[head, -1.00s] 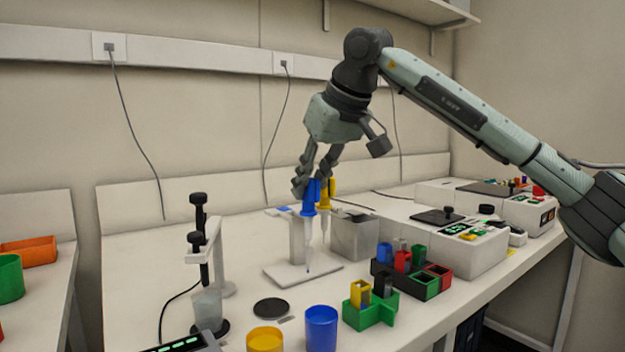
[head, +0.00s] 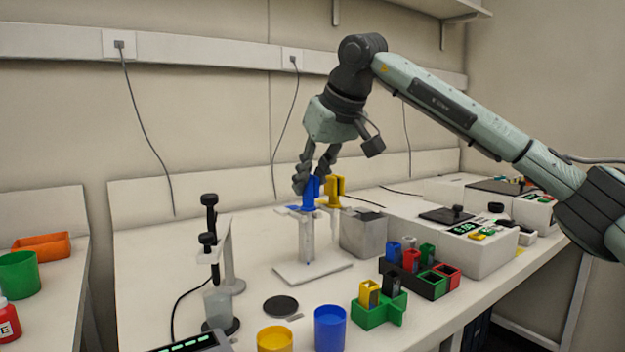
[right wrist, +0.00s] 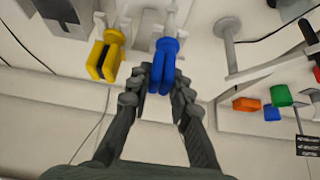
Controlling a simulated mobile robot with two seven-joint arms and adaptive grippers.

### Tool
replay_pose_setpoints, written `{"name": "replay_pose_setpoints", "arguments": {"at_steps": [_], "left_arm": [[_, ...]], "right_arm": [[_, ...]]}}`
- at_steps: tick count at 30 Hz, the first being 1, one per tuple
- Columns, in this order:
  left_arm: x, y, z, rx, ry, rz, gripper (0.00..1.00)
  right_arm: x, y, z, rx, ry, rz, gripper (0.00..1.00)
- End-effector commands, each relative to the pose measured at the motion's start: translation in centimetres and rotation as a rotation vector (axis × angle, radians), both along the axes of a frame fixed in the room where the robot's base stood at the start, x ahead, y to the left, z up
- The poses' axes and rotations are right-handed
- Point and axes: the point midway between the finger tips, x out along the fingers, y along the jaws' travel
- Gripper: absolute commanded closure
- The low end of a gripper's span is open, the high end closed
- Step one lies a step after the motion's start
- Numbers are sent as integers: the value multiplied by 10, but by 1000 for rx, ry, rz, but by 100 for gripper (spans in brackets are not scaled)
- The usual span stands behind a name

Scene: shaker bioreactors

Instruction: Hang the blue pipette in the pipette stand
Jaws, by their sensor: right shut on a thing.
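The blue pipette (head: 311,194) is upright at the pipette stand, its blue handle in my right gripper (head: 312,178). The gripper is shut on it from above and behind. The stand has a flat white base (head: 300,274) and a pale post. The yellow pipette (head: 334,190) hangs at the stand just right of the blue one. In the right wrist view, the blue handle (right wrist: 163,70) lies between the two fingers, with the yellow handle (right wrist: 104,58) apart on the left. I cannot tell whether the blue pipette rests on its holder. My left gripper is not in view.
A grey metal block (head: 363,234) stands close to the right of the stand. A black-and-white device (head: 452,240), colored tube racks (head: 380,308) and blue (head: 330,328) and yellow cups are nearer. A small stand with a black knob (head: 209,200) is on the left.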

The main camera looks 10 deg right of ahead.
Motion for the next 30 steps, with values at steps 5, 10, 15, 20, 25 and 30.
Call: {"name": "replay_pose_setpoints", "arguments": {"at_steps": [5, 10, 15, 20, 25, 30], "left_arm": [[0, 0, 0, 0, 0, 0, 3], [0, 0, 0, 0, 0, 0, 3], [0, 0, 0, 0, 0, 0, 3], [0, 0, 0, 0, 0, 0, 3], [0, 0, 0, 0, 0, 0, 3], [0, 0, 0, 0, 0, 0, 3]], "right_arm": [[5, 2, 0, 0, -1, 0, 100], [10, 5, 0, 0, -1, 0, 100], [14, 5, 0, 0, -1, -1, 100], [14, 6, 0, -1, -2, -1, 100], [14, 6, 0, 0, -1, -1, 100], [14, 6, 0, 0, -1, -1, 100]]}}
